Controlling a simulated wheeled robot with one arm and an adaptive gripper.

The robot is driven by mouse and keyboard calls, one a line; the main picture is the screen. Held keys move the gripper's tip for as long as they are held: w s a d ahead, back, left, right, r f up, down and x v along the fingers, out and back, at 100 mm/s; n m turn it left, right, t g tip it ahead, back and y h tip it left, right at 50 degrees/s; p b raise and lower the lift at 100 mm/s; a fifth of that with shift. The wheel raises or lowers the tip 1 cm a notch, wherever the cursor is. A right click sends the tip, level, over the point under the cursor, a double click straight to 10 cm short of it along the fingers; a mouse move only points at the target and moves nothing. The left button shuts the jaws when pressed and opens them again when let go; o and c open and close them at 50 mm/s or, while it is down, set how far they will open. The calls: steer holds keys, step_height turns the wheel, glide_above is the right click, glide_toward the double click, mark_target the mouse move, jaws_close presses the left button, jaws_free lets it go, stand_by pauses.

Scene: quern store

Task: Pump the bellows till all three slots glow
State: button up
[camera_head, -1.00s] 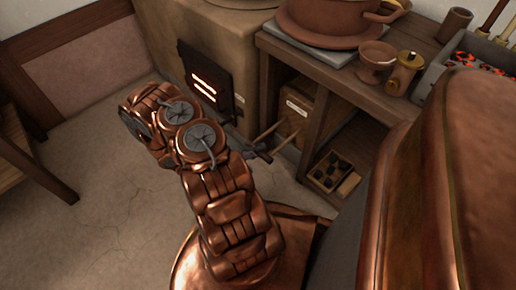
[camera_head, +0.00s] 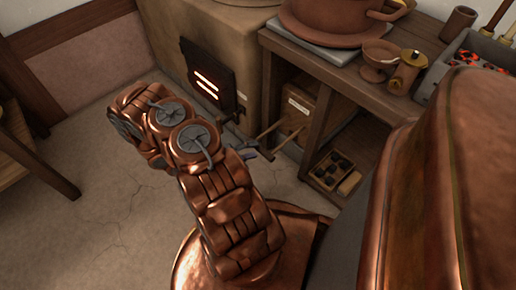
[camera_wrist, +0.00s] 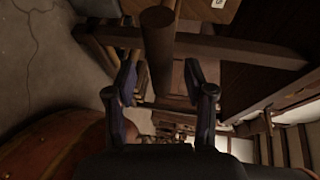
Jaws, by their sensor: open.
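The stove's dark fire door (camera_head: 208,76) stands at the upper middle of the head view. Wooden bar-like parts (camera_head: 270,129), seemingly the bellows handle, stick out low beside the stove. My gripper (camera_head: 242,146) is near them, mostly hidden behind my arm. In the wrist view my gripper (camera_wrist: 160,64) is open, with a round-ended wooden handle (camera_wrist: 157,18) ahead, in line with the gap between its fingers. I cannot tell whether they touch it. The bellows body is not clearly visible.
A wooden bench (camera_head: 345,88) stands right of the stove, bearing a large pot (camera_head: 335,22), a cup (camera_head: 380,58) and a coal tray (camera_head: 440,68). A labelled box (camera_head: 297,108) and a crate (camera_head: 322,178) sit below.

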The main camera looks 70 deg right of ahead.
steer(key=v, duration=0.8)
steer(key=shift+w+r, duration=0.1)
steer(key=shift+w, duration=0.05)
